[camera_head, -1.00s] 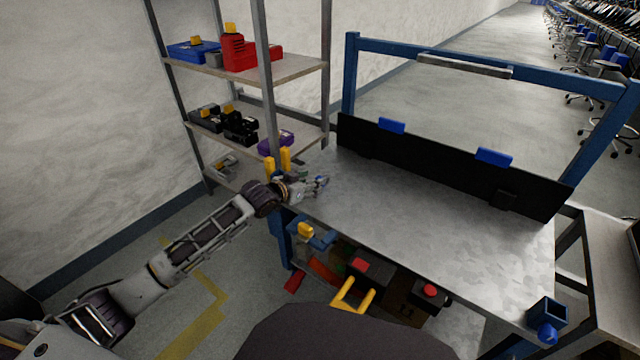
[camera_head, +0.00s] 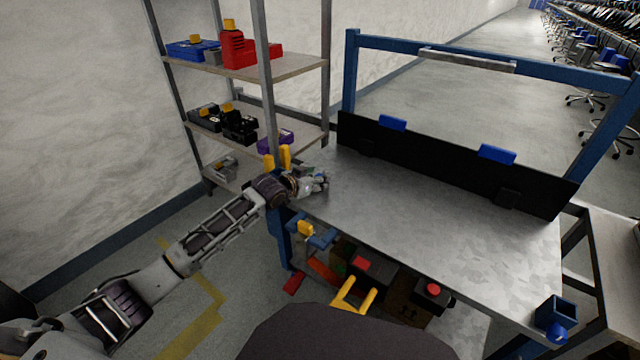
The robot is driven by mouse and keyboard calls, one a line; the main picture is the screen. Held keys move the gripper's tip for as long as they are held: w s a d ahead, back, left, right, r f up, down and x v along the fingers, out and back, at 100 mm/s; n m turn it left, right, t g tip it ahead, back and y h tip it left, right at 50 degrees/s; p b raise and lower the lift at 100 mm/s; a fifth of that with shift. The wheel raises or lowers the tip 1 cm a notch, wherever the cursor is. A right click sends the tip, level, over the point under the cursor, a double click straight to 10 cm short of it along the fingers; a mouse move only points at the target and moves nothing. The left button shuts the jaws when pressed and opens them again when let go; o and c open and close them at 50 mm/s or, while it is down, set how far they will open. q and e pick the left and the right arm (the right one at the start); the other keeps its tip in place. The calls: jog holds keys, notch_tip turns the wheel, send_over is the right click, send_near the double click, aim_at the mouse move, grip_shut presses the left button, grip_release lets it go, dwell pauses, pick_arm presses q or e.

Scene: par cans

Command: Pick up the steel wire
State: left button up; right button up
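I cannot make out the steel wire in the head view. My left arm reaches in from the left, and its gripper (camera_head: 318,182) is over the left end of the metal workbench (camera_head: 440,235), close to the tabletop. The gripper is small and partly hidden by its own wrist, so I cannot tell whether its fingers are open or closed. Something small and pale shows at the fingertips, but I cannot tell what it is. My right gripper is not in view.
A shelf rack (camera_head: 290,70) stands behind the bench's left end, holding a red case (camera_head: 238,50), a blue case (camera_head: 192,50) and black items (camera_head: 238,127). Yellow posts (camera_head: 285,157) rise beside my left wrist. A black panel (camera_head: 440,160) lines the back. The bench's middle is bare.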

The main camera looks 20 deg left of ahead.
pick_arm(q)
jog(key=shift+w+d+f, duration=0.15)
jog(key=shift+w, duration=0.2)
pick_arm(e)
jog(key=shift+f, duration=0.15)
pick_arm(q)
jog(key=c, duration=1.1)
jog(key=shift+r+p, duration=0.35)
jog(key=shift+r, duration=0.6)
jog(key=shift+r+p, duration=1.75)
jog(key=shift+r, duration=2.35)
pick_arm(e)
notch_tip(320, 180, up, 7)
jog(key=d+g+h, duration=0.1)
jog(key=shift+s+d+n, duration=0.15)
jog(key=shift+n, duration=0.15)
pick_arm(q)
jog(key=shift+f, duration=0.1)
